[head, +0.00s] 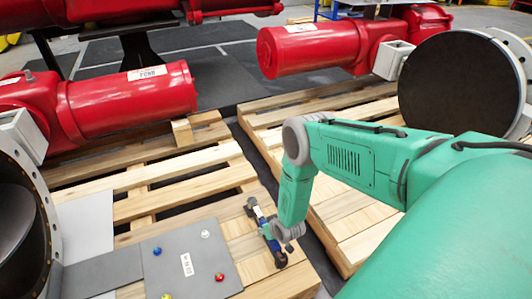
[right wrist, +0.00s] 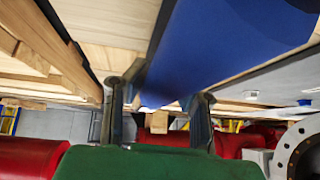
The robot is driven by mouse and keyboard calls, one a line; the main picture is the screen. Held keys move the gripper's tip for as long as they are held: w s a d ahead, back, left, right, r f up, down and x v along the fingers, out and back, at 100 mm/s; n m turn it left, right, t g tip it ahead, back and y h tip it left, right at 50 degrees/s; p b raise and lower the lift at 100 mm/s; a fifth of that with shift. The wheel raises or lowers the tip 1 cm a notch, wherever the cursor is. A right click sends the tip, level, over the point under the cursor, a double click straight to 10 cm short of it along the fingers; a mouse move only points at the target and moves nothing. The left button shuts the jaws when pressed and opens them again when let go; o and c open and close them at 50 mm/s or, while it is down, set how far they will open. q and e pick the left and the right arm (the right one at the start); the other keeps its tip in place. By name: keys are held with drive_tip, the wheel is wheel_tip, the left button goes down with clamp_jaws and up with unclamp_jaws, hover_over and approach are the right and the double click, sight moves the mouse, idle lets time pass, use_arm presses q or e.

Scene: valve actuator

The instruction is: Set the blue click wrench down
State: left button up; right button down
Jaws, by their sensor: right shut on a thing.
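The blue click wrench (head: 263,222) is small in the head view, low over the front pallet's right side, just right of the grey plate. Its dark ends point away from me and toward me. I cannot tell whether it touches the boards. My right gripper (head: 277,236) is at the wrench, at the end of my green arm, and partly hides it. In the right wrist view the wrench's blue body (right wrist: 235,40) is large and close, and the two fingers of my right gripper (right wrist: 157,105) are shut on it. My left gripper is not in view.
The wooden pallet (head: 185,188) carries a grey plate (head: 188,262) with blue, white, red and yellow knobs. A second pallet (head: 340,205) lies right, across a dark gap. Red actuators (head: 130,102) (head: 315,48) and round flanges (head: 455,85) stand left and right. Bare boards surround the wrench.

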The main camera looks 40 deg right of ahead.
sight(277, 241)
drive_tip(key=shift+f, duration=0.35)
drive_tip(key=c, duration=1.3)
unclamp_jaws()
drive_tip(key=shift+o, duration=0.2)
drive_tip(key=shift+s, duration=0.1)
drive_tip(key=v, duration=1.1)
drive_tip(key=shift+s+r, duration=0.15)
drive_tip(key=shift+r, duration=0.2)
